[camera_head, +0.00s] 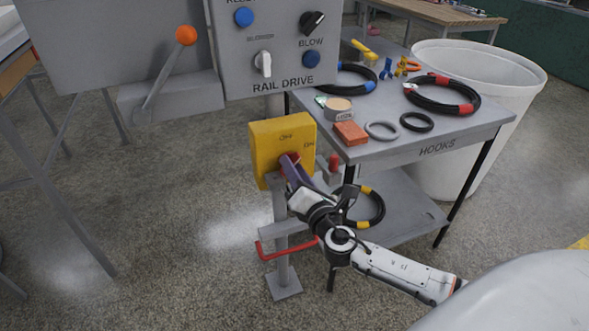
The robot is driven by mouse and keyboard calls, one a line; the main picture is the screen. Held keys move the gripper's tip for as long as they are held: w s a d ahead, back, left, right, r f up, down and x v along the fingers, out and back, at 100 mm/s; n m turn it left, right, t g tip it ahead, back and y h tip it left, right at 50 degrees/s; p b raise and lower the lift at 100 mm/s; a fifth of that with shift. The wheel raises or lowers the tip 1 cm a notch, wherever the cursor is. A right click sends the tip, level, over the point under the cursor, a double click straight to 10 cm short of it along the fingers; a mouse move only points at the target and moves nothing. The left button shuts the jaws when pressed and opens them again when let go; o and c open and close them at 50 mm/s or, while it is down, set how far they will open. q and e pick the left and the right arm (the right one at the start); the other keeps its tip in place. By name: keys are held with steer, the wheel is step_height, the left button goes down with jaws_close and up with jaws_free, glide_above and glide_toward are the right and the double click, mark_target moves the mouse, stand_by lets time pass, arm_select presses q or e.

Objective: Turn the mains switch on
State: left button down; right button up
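The mains switch is a yellow box (266,138) on a grey post, marked OFF at the top and ON at the upper right. Its red knob (293,157) is mostly hidden by my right gripper (288,164). The purple fingers of the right gripper reach the front of the box and overlap the knob. I cannot tell whether they are closed on it or only touching it. The knob's exact angle is hidden. My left gripper is not in view.
A grey panel (230,60) marked RAIL DRIVE and an orange-tipped lever (185,36) stand above left. A grey table (470,130) with hose coils and small parts is at right, close to the box. A red bent bar (275,254) sticks out below. A white bin (510,85) stands behind.

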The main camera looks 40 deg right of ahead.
jaws_close()
steer(key=m+b, duration=0.4)
steer(key=m, duration=0.4)
steer(key=shift+f+m, duration=0.1)
steer(key=shift+m, duration=0.3)
stand_by(0.6)
steer(key=shift+o, duration=0.5)
jaws_free()
steer(key=shift+s, duration=0.1)
